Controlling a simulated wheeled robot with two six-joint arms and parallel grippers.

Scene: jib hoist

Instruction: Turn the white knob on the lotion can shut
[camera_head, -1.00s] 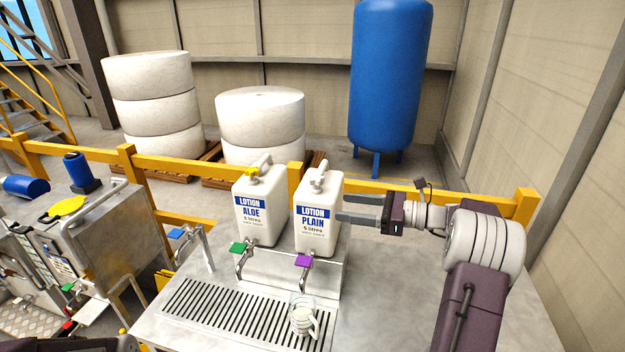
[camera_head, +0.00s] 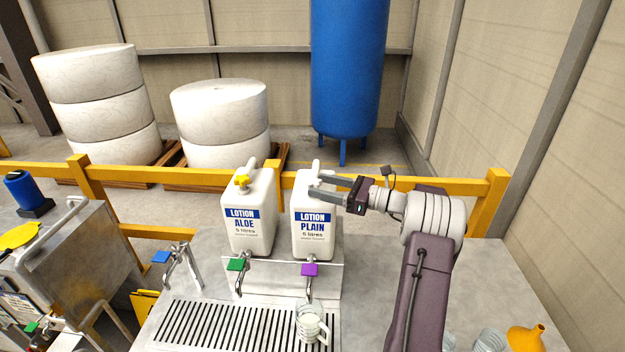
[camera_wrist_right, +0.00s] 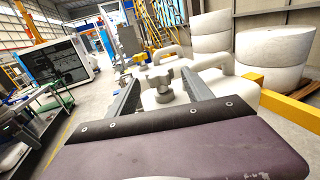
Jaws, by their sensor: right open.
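The plain lotion can (camera_head: 313,238) is white with a blue label and stands upright behind the drip grating. Its white knob (camera_wrist_right: 161,77) shows in the right wrist view, on top of the can and between my fingers. My right gripper (camera_head: 318,184) is open at the can's top, coming from the right. One finger is on each side of the knob; I cannot tell whether either touches it. In the head view the fingers partly cover the knob. My left gripper is out of view.
The aloe lotion can (camera_head: 250,222) with a yellow knob (camera_head: 241,181) stands close on the left. A glass jug (camera_head: 311,325) with pale contents stands on the grating (camera_head: 225,327) below the purple tap (camera_head: 310,270). A yellow rail (camera_head: 400,178) runs behind. An orange funnel (camera_head: 525,339) is at front right.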

